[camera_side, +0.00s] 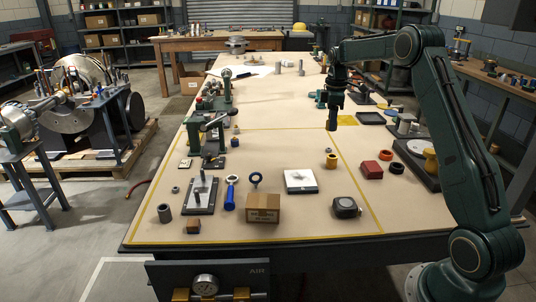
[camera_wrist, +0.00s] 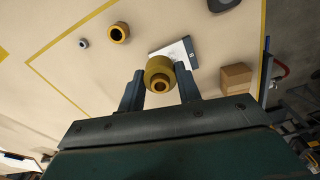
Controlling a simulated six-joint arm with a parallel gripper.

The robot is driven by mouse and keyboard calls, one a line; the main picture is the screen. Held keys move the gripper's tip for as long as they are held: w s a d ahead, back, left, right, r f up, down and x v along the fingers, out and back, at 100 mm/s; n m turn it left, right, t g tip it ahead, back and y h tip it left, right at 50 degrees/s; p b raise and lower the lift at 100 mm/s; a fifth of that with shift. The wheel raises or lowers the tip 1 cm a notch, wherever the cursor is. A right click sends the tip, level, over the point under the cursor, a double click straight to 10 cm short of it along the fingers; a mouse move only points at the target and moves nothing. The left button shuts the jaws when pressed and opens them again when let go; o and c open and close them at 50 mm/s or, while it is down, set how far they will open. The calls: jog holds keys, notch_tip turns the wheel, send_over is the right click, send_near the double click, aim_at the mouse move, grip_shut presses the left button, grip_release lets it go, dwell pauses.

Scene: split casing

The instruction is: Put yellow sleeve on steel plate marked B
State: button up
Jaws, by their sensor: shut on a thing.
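My gripper (camera_wrist: 160,88) is shut on a dull yellow, stepped round sleeve (camera_wrist: 159,72) with a dark hole, in the wrist view. In the side view my gripper (camera_side: 333,127) points down above the table; the held sleeve cannot be made out there. Another yellow sleeve (camera_side: 331,161) stands on the table below; it also shows in the wrist view (camera_wrist: 119,32). A dark plate with upright pins (camera_side: 206,202) lies at the left front. A pale flat plate with a dark edge (camera_side: 300,181) lies right of it.
A cardboard box (camera_side: 263,208) and a black tape measure (camera_side: 345,208) stand near the front. Bare table lies left of the loose yellow sleeve.

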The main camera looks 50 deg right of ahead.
jog(key=r+n, duration=0.1)
jog(key=n, duration=0.1)
send_over(301, 179)
notch_tip(301, 179, down, 20)
jog(key=shift+a+r, duration=0.1)
dwell(1.0)
jog(key=shift+f, duration=0.2)
jog(key=o, duration=1.1)
notch_tip(301, 179, up, 12)
jog(key=shift+r, duration=0.15)
jog(key=shift+a+r, duration=0.1)
dwell(0.4)
